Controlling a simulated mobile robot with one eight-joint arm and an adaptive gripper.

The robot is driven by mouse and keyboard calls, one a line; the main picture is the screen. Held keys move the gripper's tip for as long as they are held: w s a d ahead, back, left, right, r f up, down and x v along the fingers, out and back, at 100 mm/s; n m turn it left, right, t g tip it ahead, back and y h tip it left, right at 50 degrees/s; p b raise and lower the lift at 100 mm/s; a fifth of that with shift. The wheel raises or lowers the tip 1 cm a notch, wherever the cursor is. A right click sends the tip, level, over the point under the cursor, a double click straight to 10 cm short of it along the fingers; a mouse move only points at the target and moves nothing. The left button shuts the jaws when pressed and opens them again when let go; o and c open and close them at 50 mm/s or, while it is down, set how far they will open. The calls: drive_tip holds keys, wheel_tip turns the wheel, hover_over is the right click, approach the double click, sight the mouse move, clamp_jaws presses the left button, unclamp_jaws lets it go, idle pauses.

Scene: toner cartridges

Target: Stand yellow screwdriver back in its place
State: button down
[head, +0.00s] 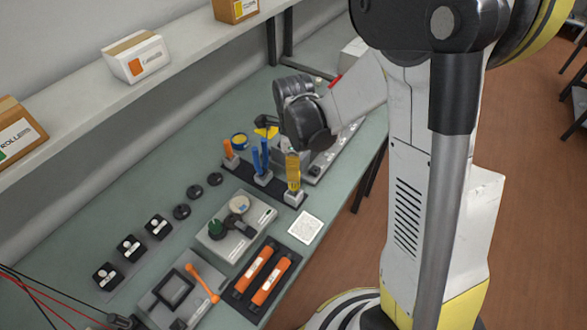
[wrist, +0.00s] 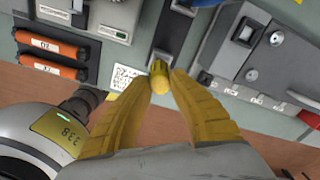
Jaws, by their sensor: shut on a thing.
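The yellow screwdriver (head: 293,180) stands about upright at its small grey holder (head: 295,199) near the bench's front edge. My gripper (head: 292,158) reaches down to it from above and is shut on its handle. In the wrist view the yellow handle (wrist: 161,82) sits between the two yellow fingertips of my gripper (wrist: 161,76). The grey holder (wrist: 158,57) shows just beyond the handle. The screwdriver's shaft is hidden, so I cannot tell how deep it sits in the holder.
Blue-handled tools (head: 260,160) stand in a holder just left, and an orange-handled one (head: 228,149) beyond. A white printed card (head: 306,227) and a tray with orange cartridges (head: 268,274) lie in front. A grey unit (wrist: 240,40) is close on the wrist view's right.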

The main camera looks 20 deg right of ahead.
drive_tip(key=shift+f+b, duration=0.5)
drive_tip(key=shift+f, duration=0.15)
idle(0.3)
drive_tip(key=c, duration=1.2)
unclamp_jaws()
drive_tip(key=shift+c, duration=0.2)
drive_tip(key=shift+r, duration=0.15)
wheel_tip(320, 180, up, 12)
